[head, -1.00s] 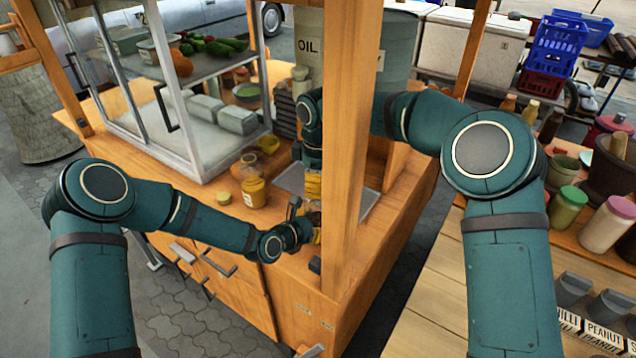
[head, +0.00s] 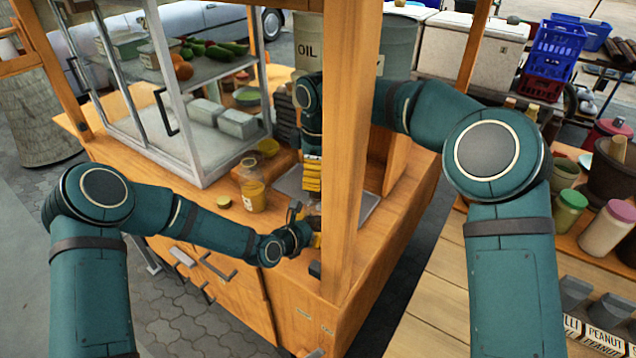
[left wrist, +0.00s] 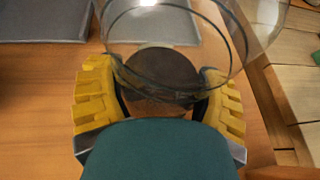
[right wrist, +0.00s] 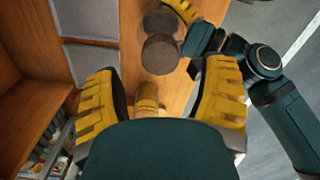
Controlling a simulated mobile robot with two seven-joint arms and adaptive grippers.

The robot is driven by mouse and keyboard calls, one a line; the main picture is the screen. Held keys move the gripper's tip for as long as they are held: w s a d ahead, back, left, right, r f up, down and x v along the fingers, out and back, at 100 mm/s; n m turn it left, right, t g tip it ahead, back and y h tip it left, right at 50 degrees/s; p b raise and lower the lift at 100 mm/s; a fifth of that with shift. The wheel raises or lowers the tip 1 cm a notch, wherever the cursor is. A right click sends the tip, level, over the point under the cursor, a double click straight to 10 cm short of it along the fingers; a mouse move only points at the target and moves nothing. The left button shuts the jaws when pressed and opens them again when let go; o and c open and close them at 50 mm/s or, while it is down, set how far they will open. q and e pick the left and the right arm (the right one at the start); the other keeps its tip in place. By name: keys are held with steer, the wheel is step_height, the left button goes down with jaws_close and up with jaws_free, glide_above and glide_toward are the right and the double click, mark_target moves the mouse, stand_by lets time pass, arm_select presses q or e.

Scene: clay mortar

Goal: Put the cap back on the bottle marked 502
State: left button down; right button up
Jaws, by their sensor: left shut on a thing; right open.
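My left gripper (left wrist: 158,100) is shut on a clear glass vessel (left wrist: 185,45). A dark round disc (left wrist: 162,75) shows through or under the glass. In the head view the left gripper (head: 304,232) is at the counter's near edge, partly behind the wooden post. My right gripper (right wrist: 160,90) is open and points down above the counter. A small pale tan, stopper-like piece (right wrist: 148,98) shows between its fingers; I cannot tell whether they touch it. The glass vessel (right wrist: 160,52) is beyond it. I cannot read a 502 mark on anything.
A jar with yellow contents (head: 253,188) stands on the counter, with a yellow round lid (head: 223,202) to its left. A grey tray (head: 290,182) lies behind the grippers. The wooden post (head: 350,150) stands close to both grippers. A glass case (head: 190,120) fills the left.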

steer(key=shift+o, duration=0.2)
steer(key=shift+r, duration=0.15)
step_height(320, 180, up, 4)
steer(key=n, duration=0.5)
steer(key=shift+f, duration=0.25)
steer(key=shift+f, duration=0.15)
glide_above(318, 215)
steer(key=w, duration=0.4)
steer(key=shift+s+f, duration=0.15)
steer(key=shift+f, duration=1.8)
steer(key=shift+s+f, duration=0.1)
steer(key=shift+f, duration=1.85)
jaws_close()
steer(key=m, duration=0.6)
